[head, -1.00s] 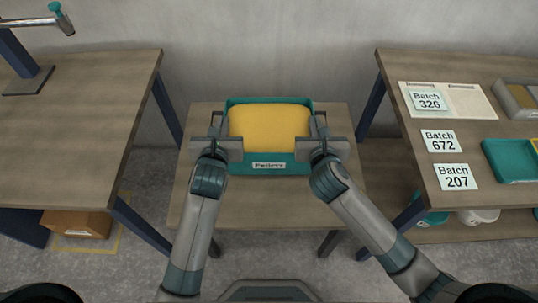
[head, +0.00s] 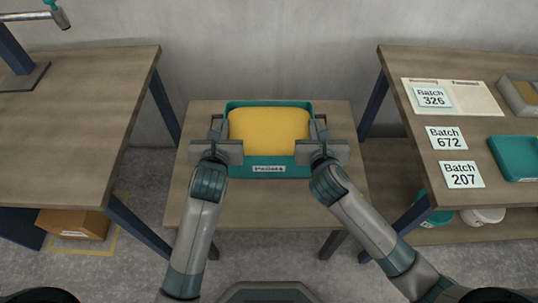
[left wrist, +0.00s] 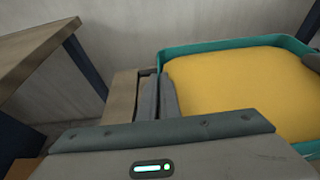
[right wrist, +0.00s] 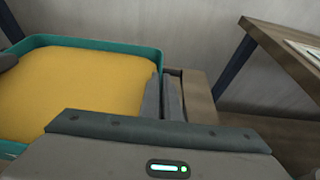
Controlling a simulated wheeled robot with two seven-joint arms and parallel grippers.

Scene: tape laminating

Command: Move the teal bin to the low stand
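The teal bin (head: 290,171), filled with yellow material (head: 268,132) and labelled on its front, is over the middle low stand (head: 255,204). Whether it touches the stand's top cannot be told. My left gripper (head: 217,132) is at its left side and my right gripper (head: 318,132) at its right side. In the left wrist view the fingers (left wrist: 158,97) are close together at the bin's left wall. In the right wrist view the fingers (right wrist: 163,97) are close together at its right wall. Both look closed on these walls; the fingers partly hide them.
A taller table (head: 75,110) stands at left with a metal post fixture (head: 20,55). At right, a table (head: 415,65) holds batch cards (head: 460,174), a teal tray (head: 515,160) and a grey box (head: 520,95). A cardboard box (head: 72,224) is on the floor at left.

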